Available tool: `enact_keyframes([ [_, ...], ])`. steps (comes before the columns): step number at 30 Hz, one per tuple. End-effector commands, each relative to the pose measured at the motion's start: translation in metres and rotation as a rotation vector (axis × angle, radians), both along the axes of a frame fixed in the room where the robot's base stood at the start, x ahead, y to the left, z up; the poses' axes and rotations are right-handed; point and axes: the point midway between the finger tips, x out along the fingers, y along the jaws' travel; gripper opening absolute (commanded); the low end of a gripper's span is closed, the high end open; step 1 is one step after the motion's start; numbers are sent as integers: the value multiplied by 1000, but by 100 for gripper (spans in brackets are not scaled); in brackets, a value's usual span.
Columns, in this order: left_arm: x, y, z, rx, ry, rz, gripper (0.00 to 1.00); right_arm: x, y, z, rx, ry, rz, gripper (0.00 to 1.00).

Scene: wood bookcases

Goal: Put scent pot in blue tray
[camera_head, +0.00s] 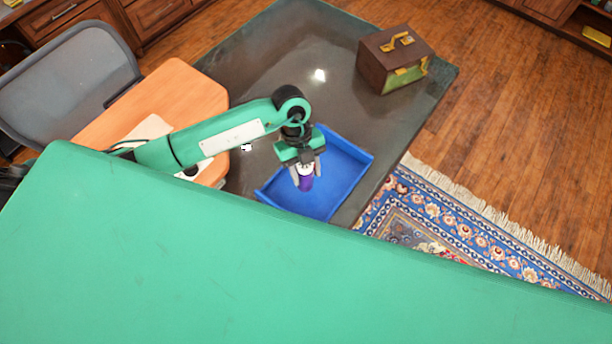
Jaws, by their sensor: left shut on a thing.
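A small purple scent pot with a pale top (305,182) is between the fingers of my left gripper (306,174). The gripper is shut on it and points down. The pot appears over the inside of the blue tray (345,170); I cannot tell whether it touches the tray's floor. The blue tray lies on the dark table near its front right edge, and my left arm and gripper hide part of its left side. My right gripper is not in view.
A brown box with a yellow handle (376,62) stands at the back right of the dark table (270,55). A small white item (246,148) lies left of the tray. An orange-brown desk (178,88) and grey chair (70,80) are at left. My green body covers the foreground.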

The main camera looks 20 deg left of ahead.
Motion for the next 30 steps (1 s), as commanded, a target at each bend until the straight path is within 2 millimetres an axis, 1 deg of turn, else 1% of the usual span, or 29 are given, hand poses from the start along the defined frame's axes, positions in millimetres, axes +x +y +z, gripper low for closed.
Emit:
enact_keyframes([
  [1,0,0,-6,0,2,3,15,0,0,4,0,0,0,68],
  [3,0,0,-14,0,2,1,15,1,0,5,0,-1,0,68],
  [7,0,0,-24,0,2,1,15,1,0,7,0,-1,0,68],
  [12,0,-1,-48,0,3,1,15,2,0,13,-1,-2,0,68],
  [15,0,0,-56,0,0,1,15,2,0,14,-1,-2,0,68],
  [26,0,0,-61,1,-1,0,15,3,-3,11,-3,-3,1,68],
  [27,0,0,-61,1,-1,0,49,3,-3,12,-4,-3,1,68],
  [29,0,0,-60,1,-1,0,60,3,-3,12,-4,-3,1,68],
  [30,0,0,-60,1,-1,0,65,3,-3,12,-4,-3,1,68],
])
